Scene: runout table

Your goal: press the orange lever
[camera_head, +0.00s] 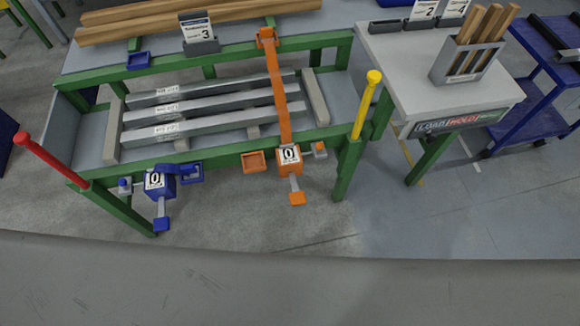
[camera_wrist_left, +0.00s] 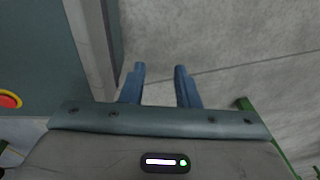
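The orange lever (camera_head: 297,197) hangs down from an orange ratchet box (camera_head: 289,160) on the front rail of the green-framed table. The box carries a white label reading 0. An orange strap (camera_head: 277,85) runs from the box across the grey bars to an orange piece at the back rail. My left gripper (camera_wrist_left: 160,72) shows only in the left wrist view, with its two blue fingers apart and nothing between them. No orange part shows in that view. My right gripper is in neither view.
A blue box with a 0 label (camera_head: 160,182) and a blue lever (camera_head: 162,223) sit left on the same rail. A red post (camera_head: 50,160) and a yellow post (camera_head: 367,105) flank the table (camera_head: 60,110). The floor in front is clear.

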